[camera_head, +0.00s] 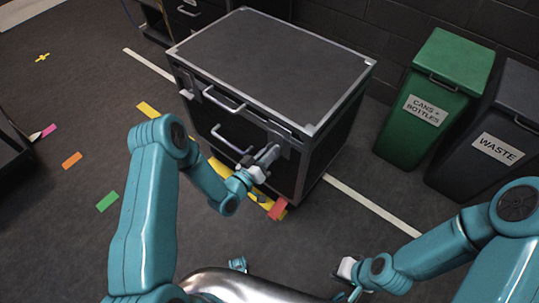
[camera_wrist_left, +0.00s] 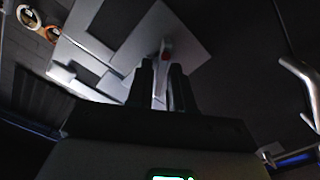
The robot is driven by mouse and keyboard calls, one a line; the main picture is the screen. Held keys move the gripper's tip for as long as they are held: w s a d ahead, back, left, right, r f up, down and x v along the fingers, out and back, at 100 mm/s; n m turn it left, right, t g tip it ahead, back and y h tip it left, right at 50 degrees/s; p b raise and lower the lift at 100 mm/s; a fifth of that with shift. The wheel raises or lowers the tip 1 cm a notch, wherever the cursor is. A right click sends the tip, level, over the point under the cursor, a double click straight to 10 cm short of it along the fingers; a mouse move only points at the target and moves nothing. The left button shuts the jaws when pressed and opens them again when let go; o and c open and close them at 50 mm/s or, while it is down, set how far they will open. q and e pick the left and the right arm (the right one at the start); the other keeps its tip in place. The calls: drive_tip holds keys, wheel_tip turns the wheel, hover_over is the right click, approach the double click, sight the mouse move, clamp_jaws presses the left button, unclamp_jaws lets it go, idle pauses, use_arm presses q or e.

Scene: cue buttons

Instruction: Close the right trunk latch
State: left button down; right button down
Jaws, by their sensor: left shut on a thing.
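The black trunk (camera_head: 275,48) with silver edges stands in the upper middle of the head view, its lid down. Its right latch (camera_head: 281,134) is on the front face near the right corner. My left gripper (camera_head: 270,157) is at that latch. In the left wrist view, my left gripper's dark fingers (camera_wrist_left: 163,85) are shut on a thin metal part of the latch (camera_wrist_left: 159,62), in front of a grey plate. The fingers hide part of the latch. My right gripper (camera_head: 347,268) is low in the head view, away from the trunk.
The trunk's left latch (camera_head: 187,93) and the handles (camera_head: 224,99) are on the same front face. A green bin (camera_head: 428,110) and a dark waste bin (camera_head: 498,145) stand at the right. Coloured tape marks lie on the open floor at the left.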

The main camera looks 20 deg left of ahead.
use_arm(q)
drive_tip(key=n+b, duration=0.1)
drive_tip(key=n, duration=0.2)
drive_tip(key=n+b, duration=0.1)
drive_tip(key=n, duration=0.3)
drive_tip(key=n+b, duration=0.1)
drive_tip(key=n, duration=0.3)
drive_tip(key=shift+a+f+b, duration=0.1)
drive_tip(key=shift+f+b, duration=0.2)
drive_tip(key=shift+b, duration=0.1)
drive_tip(key=shift+n, duration=0.3)
drive_tip(key=c, duration=1.2)
unclamp_jaws()
drive_tip(key=shift+c, duration=0.2)
drive_tip(key=p+v, duration=0.1)
drive_tip(key=v, duration=1.5)
drive_tip(key=shift+s, duration=0.2)
